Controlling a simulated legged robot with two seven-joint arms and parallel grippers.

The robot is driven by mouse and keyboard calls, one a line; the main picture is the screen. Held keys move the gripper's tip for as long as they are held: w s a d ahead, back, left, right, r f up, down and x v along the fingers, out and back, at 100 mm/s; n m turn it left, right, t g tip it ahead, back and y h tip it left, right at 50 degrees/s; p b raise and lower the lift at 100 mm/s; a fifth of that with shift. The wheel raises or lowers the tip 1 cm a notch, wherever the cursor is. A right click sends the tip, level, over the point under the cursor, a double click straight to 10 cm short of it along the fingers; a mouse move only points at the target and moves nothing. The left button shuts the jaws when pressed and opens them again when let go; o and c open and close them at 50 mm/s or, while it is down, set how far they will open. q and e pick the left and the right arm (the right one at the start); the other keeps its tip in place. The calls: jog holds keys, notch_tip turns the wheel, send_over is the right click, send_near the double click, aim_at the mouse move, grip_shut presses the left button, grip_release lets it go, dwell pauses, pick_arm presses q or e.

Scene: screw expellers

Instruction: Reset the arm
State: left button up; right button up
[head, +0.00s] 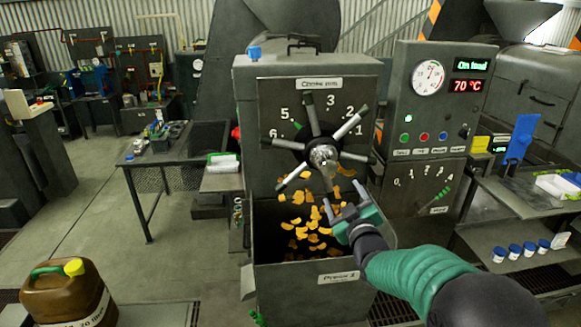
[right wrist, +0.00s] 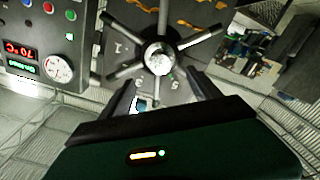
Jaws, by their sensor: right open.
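My right gripper (head: 345,200) is open and empty, in front of the screw press (head: 280,95), below and slightly right of the hub of its spoked handwheel (head: 323,157). My right arm comes in from the lower right, with a green sleeve. In the right wrist view the open fingers (right wrist: 163,92) point toward the handwheel (right wrist: 159,58), which shows beyond them. I cannot tell the exact gap, but no spoke lies between the fingers. My left gripper is in neither view.
Orange flakes (head: 303,228) show below the wheel, above and in the press's front bin (head: 270,262). A control panel (head: 437,85) with a gauge and a 70 °C display stands right. A side table (head: 490,190) is at right, a brown canister (head: 65,295) at lower left. Open floor lies left.

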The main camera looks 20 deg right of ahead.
jog(key=s+a+f+m+g+y, duration=0.1)
jog(key=s+a+f+g, duration=0.25)
jog(key=f, duration=0.35)
jog(key=s+a+f+m+g+y, duration=0.1)
jog(key=s+a+f+g, duration=0.2)
jog(key=s+a+f, duration=0.3)
jog(key=s+a+f+g, duration=0.2)
jog(key=s+f, duration=0.2)
jog(key=s, duration=0.2)
jog(key=s+a+f+m+g+y, duration=0.1)
jog(key=s+a+f+g, duration=0.2)
jog(key=s, duration=0.4)
jog(key=s+a+f+m+g, duration=0.1)
jog(key=s+a+f+g, duration=0.1)
jog(key=s, duration=0.5)
notch_tip(320, 180, down, 3)
jog(key=shift+a+r+g+y, duration=0.2)
jog(key=shift+g+y, duration=0.2)
jog(key=shift+g, duration=0.25)
